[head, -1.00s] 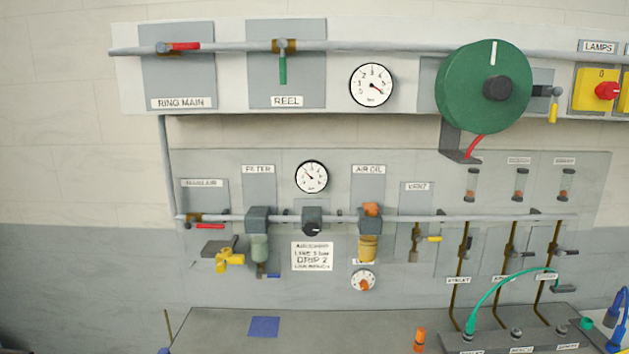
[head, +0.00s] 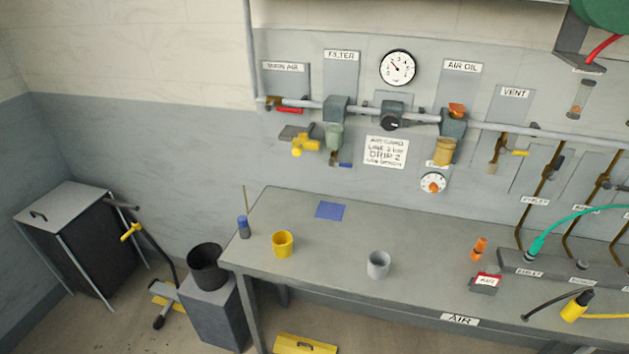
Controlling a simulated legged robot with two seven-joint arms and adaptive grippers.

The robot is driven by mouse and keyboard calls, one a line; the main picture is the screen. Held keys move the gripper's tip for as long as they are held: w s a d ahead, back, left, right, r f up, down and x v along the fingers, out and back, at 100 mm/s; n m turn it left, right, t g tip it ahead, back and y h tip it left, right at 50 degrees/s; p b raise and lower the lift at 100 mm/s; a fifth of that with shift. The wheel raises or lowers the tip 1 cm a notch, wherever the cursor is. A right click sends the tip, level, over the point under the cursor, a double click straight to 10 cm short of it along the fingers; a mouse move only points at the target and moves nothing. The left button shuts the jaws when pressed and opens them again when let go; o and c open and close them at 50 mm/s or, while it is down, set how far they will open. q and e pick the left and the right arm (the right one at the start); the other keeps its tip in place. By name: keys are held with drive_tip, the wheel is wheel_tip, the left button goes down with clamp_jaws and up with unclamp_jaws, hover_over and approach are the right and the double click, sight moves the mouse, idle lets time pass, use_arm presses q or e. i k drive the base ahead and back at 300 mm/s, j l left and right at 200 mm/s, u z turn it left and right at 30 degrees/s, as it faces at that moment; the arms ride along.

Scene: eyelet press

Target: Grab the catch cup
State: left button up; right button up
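Two cups stand upright on the grey bench (head: 330,248) in the head view. A yellow cup (head: 283,245) is near the bench's left end. A light grey cup (head: 378,265) is further right, near the front edge. No label shows which of them is the catch cup. A larger black open container (head: 207,266) stands off the bench, on a grey block at its left. Neither of my grippers is in view.
A blue cloth (head: 330,211) lies flat behind the cups. A small blue-topped bottle (head: 243,227) is at the bench's left end. An orange bottle (head: 479,248) and a red-and-dark box (head: 485,283) stand to the right. Pipes and gauges fill the wall panel behind.

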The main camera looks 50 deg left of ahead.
sight(282, 241)
drive_tip(key=u, duration=1.85)
drive_tip(key=i+l, duration=0.7)
